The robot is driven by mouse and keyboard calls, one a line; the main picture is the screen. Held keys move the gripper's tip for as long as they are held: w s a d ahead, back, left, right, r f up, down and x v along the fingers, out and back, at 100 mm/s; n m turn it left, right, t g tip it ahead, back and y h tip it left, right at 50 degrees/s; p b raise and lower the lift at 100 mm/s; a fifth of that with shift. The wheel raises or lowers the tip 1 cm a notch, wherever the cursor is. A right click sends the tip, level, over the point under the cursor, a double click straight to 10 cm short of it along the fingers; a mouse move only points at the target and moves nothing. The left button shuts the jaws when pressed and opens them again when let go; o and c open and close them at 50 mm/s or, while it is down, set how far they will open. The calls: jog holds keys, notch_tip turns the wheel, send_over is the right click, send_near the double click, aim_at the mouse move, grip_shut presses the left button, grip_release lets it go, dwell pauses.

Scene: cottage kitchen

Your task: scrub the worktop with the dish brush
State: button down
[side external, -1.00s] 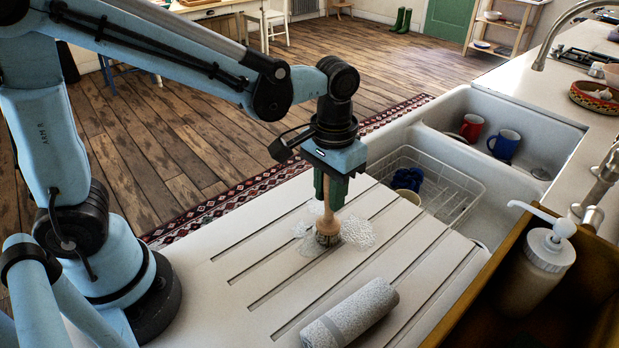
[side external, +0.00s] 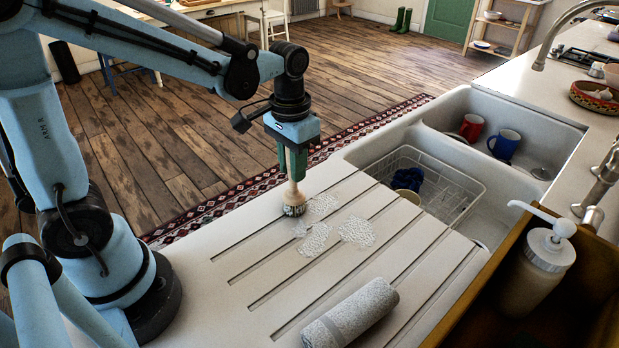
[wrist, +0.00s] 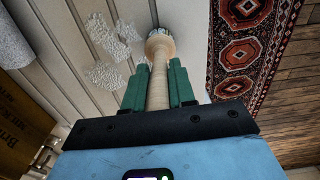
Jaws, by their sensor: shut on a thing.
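My gripper (side external: 292,150) is shut on the wooden handle of the dish brush (side external: 294,197), which it holds upright with the bristle head down at the worktop. In the wrist view the brush (wrist: 159,75) runs away from me between the green fingers (wrist: 158,85). The white grooved worktop (side external: 260,262) carries patches of white foam (side external: 357,231), several of them close to the right of the brush head. The foam also shows in the wrist view (wrist: 106,75), left of the brush. Whether the bristles press on the surface is hard to tell.
A rolled grey towel (side external: 350,314) lies at the worktop's front. To the right is the sink with a wire rack (side external: 457,197), a red mug (side external: 471,127) and a blue mug (side external: 505,144). A soap pump bottle (side external: 540,262) stands in a wooden box (side external: 478,305).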

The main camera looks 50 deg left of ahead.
jog(key=s, duration=0.5)
jog(key=d, duration=1.5)
notch_tip(320, 180, up, 8)
jog(key=shift+w, duration=0.35)
dwell(0.7)
